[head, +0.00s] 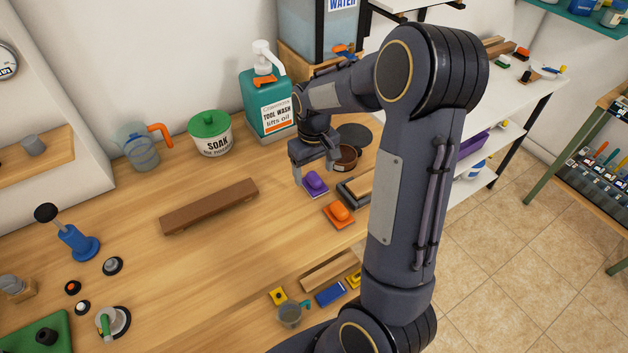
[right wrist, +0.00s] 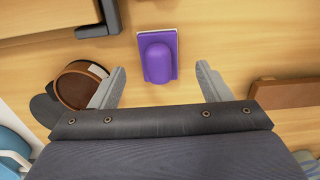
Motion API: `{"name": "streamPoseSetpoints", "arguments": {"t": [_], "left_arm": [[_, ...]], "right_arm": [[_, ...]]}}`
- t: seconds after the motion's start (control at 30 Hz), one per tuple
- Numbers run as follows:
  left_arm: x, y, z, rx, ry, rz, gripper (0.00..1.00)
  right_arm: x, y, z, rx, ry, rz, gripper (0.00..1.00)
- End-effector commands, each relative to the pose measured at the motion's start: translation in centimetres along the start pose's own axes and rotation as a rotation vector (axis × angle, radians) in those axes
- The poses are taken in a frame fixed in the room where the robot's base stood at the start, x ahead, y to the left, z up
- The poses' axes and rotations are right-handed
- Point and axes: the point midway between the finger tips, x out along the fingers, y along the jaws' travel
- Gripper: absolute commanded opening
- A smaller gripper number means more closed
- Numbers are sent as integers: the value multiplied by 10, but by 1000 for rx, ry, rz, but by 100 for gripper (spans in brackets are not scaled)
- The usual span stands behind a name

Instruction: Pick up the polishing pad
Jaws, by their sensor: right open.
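A purple pad with a rounded purple grip on a thin pale-edged base (head: 315,183) lies flat on the wooden bench. It also shows in the right wrist view (right wrist: 156,56), between and just beyond my fingertips. An orange pad of similar shape (head: 339,214) lies nearer the bench's right edge. The frames do not label either as the polishing pad. My right gripper (head: 317,170) is open and empty, close above the purple pad; its two grey fingers show apart in the right wrist view (right wrist: 161,68), one on each side of the pad. My left gripper is out of view.
A round brown tin (head: 347,159) stands close beside my right gripper, with a dark disc behind it. A dark-framed tray (head: 346,193) lies right of the purple pad. A long brown block (head: 209,206) lies left. Bench between block and pad is clear.

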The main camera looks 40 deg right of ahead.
Motion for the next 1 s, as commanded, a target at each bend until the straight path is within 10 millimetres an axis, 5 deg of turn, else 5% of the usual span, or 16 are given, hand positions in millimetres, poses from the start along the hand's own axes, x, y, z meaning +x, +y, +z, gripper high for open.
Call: {"name": "streamPoseSetpoints", "arguments": {"t": [0.2,0.5,0.87,1.0], "left_arm": [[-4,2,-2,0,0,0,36],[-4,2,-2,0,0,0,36],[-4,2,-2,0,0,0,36],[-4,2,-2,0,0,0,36]], "right_arm": [[29,1,0,1,-2,-1,71],[33,1,-1,1,0,-1,70],[33,1,-1,1,0,-1,22],[33,1,-1,1,1,-1,22]]}}
